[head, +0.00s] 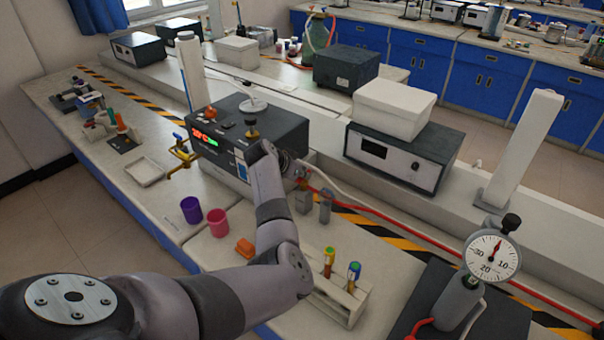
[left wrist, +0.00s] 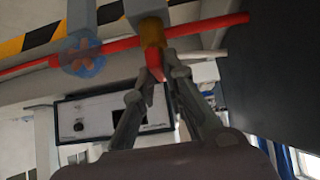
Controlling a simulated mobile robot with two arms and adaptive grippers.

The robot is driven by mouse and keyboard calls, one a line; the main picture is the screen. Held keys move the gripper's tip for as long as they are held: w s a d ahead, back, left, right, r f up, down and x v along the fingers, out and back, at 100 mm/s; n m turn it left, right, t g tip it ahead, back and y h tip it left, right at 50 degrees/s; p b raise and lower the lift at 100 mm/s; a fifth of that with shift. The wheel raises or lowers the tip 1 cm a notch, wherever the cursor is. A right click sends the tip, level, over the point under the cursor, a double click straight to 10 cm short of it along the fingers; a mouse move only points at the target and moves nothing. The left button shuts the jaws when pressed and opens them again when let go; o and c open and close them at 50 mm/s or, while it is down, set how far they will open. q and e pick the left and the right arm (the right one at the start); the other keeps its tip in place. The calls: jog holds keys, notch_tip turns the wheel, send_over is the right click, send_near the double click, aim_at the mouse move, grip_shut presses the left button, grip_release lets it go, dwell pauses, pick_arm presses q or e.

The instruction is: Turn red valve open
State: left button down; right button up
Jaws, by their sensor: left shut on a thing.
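In the left wrist view the red valve shows as a small red handle (left wrist: 154,64) under a brass-coloured body (left wrist: 152,32). My left gripper (left wrist: 159,74) has its two fingers closed on the red handle. In the head view my left arm reaches from the lower left to the right side of the dark instrument box (head: 250,135). There my left gripper (head: 298,172) is beside the box, where the red hose starts. The wrist and fingers mostly hide the valve in the head view. My right gripper is not in view.
A red hose (head: 400,235) runs from the valve area toward the lower right. A blue round knob (left wrist: 82,54) is beside the valve. A tube rack (head: 340,300), purple cup (head: 191,209), pink cup (head: 218,222) and pressure gauge (head: 490,256) stand on the bench.

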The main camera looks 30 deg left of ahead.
pick_arm(q)
jog(key=shift+d, duration=0.1)
jog(key=shift+d+r+n+y+p, duration=0.15)
jog(key=shift+n+y+p, duration=0.75)
jog(key=shift+n+p, duration=0.3)
jog(key=shift+d+n+y+p, duration=0.1)
jog(key=shift+n+y+p, duration=0.3)
jog(key=shift+n+y, duration=0.4)
jog(key=shift+w+n+g+y, duration=0.1)
jog(key=shift+n+g+y, duration=0.35)
jog(key=shift+n, duration=0.45)
jog(key=shift+d+f+n+g+y+b, duration=0.15)
jog(key=shift+f+n+g+y+b, duration=0.2)
jog(key=shift+n+y+b, duration=0.45)
jog(key=n+g+y+b, duration=0.1)
jog(key=n+g+b, duration=0.1)
jog(key=b, duration=0.3)
jog(key=n+g+y+b, duration=0.1)
jog(key=n+g+b, duration=0.1)
jog(key=n+b, duration=0.2)
jog(key=n+g+y+b, duration=0.1)
jog(key=n+b, duration=0.2)
jog(key=b, duration=0.3)
jog(key=shift+w+d+g+y+b, duration=0.1)
jog(key=shift+w+g+y+b, duration=0.15)
jog(key=shift+w+g+b, duration=0.15)
jog(key=shift+r+n+g+b, duration=0.1)
jog(key=shift+n+g+b, duration=0.4)
jog(key=shift+n+b, duration=0.4)
